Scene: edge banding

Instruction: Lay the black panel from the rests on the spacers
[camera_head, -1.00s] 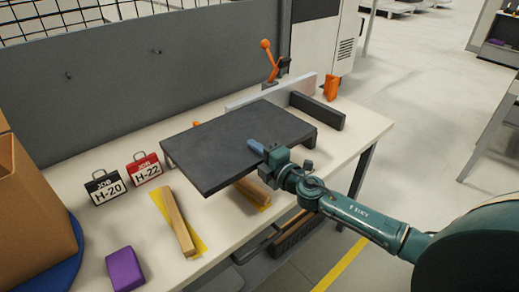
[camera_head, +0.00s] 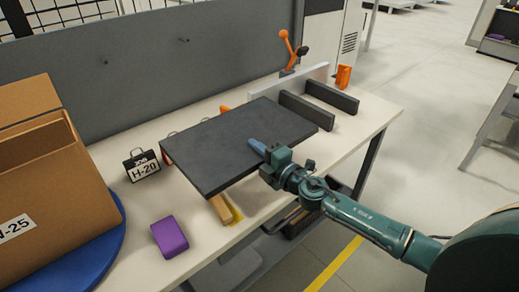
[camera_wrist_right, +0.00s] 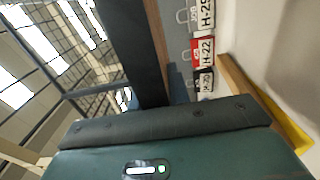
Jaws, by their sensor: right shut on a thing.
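The black panel (camera_head: 240,140) is roughly flat above the table, its near-right edge in my right gripper (camera_head: 262,151), which is shut on it. The panel also shows as a dark slab in the wrist view (camera_wrist_right: 140,50). One wooden spacer (camera_head: 220,208) on a yellow strip sticks out below the panel's near edge; a wooden strip also shows in the wrist view (camera_wrist_right: 236,82). Any other spacer is hidden under the panel. The two dark rests (camera_head: 306,111) and (camera_head: 332,96) stand bare to the right of the panel. My left gripper is out of view.
A purple block (camera_head: 169,237) and the black H-20 tag (camera_head: 142,166) are left of the panel. A cardboard box (camera_head: 50,190) stands on a blue disc (camera_head: 100,255) at far left. A light fence (camera_head: 290,84) and orange clamp (camera_head: 288,50) are behind.

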